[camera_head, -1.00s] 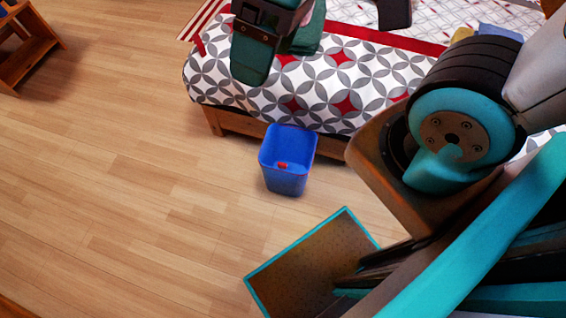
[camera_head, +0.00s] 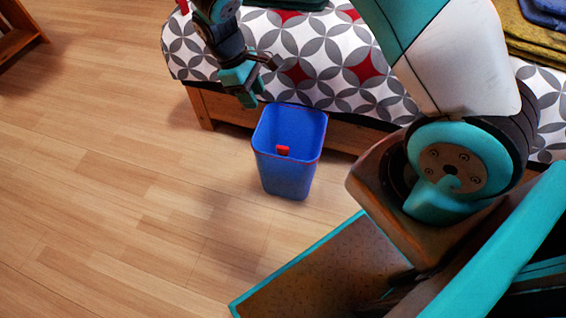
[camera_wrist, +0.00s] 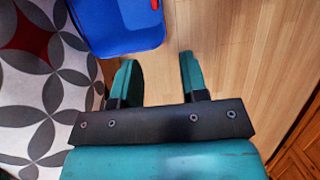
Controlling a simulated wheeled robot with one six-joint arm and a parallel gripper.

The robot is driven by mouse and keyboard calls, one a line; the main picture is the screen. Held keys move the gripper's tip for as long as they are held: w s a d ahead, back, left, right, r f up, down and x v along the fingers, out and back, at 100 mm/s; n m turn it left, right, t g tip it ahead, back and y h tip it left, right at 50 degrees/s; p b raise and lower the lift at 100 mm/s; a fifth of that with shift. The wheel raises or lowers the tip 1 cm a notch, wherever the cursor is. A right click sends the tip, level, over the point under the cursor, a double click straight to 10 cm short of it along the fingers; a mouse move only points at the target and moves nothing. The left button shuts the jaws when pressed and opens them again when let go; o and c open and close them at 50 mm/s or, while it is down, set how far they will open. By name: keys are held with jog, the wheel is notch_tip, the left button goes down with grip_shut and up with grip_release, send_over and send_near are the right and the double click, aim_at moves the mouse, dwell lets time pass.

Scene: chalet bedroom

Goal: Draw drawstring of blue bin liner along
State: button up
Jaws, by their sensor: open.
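A blue bin (camera_head: 288,178) stands upright on the wooden floor beside the bed, its mouth open upward. A thin red line runs along its near rim, and a small red tab (camera_head: 283,150) shows at that rim. My gripper (camera_head: 250,98) hangs just left of and above the bin's far left corner, apart from it. In the wrist view my gripper (camera_wrist: 158,62) is open with bare floor between its two fingers. There the blue bin (camera_wrist: 115,28) is cut off by the top edge, with the red tab (camera_wrist: 155,4) at its edge.
A bed (camera_head: 200,60) with a grey, white and red patterned cover stands behind the bin, its wooden frame close to it. Folded green and blue cloths (camera_head: 535,35) lie at the upper right. The floor (camera_head: 110,180) at the left is clear.

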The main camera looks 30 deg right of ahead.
jog(key=b, duration=0.1)
send_near(283, 147)
jog(key=shift+h, duration=0.4)
jog(key=b+x, duration=0.1)
jog(key=x, duration=0.2)
jog(key=b+x, duration=0.2)
jog(key=x, duration=0.2)
jog(key=b+x, duration=0.2)
jog(key=x, duration=0.1)
jog(key=shift+a+f, duration=0.35)
jog(key=shift+r, duration=0.1)
grip_shut()
